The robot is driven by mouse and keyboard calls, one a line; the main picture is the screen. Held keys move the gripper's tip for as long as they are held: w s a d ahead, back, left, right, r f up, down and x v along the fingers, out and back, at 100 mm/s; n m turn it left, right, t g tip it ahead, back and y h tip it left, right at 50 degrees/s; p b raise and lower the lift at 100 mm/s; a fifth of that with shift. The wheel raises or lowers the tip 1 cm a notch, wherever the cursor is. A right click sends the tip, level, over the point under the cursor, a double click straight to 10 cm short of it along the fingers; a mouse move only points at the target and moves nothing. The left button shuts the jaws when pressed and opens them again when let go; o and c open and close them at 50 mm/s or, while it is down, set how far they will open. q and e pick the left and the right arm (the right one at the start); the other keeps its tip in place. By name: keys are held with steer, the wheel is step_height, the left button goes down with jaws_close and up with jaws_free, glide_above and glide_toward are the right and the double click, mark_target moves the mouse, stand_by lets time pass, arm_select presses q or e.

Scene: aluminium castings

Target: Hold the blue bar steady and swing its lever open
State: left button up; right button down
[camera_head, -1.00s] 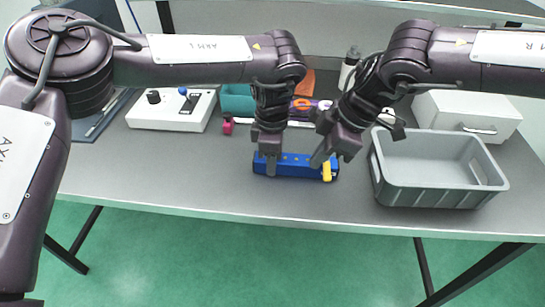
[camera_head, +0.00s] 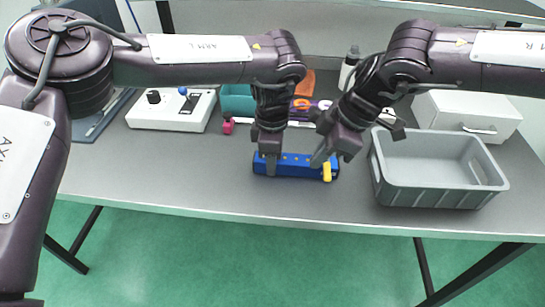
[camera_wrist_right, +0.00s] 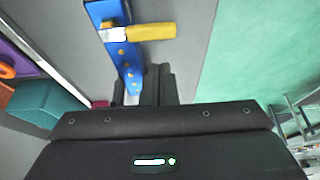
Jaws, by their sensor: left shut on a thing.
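The blue bar (camera_head: 297,166) lies on the grey table near its front edge. Its yellow lever (camera_head: 327,172) is at the bar's right end and points towards the front edge. In the right wrist view the lever (camera_wrist_right: 150,32) sticks out sideways across the blue bar (camera_wrist_right: 127,62). My left gripper (camera_head: 271,165) is shut on the bar left of its middle. My right gripper (camera_head: 318,160) is just left of the lever, its fingers close together with nothing seen between them. In the right wrist view its fingertips (camera_wrist_right: 159,72) sit apart from the lever.
A grey bin (camera_head: 440,198) stands to the right, with a white drawer box (camera_head: 468,117) behind it. A white control box (camera_head: 172,112) is at the left, and a teal container (camera_head: 237,100) and a small pink thing (camera_head: 228,127) are behind the bar. The table front is clear.

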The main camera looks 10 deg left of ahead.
mark_target(296, 163)
stand_by(0.6)
steer(key=shift+s+d+f, duration=0.15)
steer(key=shift+f, duration=0.8)
steer(key=shift+s+d+f, duration=0.1)
steer(key=shift+s+f, duration=0.05)
steer(key=shift+f, duration=0.8)
steer(key=shift+a+f, duration=0.15)
steer(key=shift+f, duration=0.25)
steer(key=shift+w+a+f, duration=0.1)
steer(key=shift+w+f, duration=0.15)
steer(key=shift+w, duration=0.05)
steer(key=shift+r, duration=0.1)
steer(key=shift+r, duration=0.1)
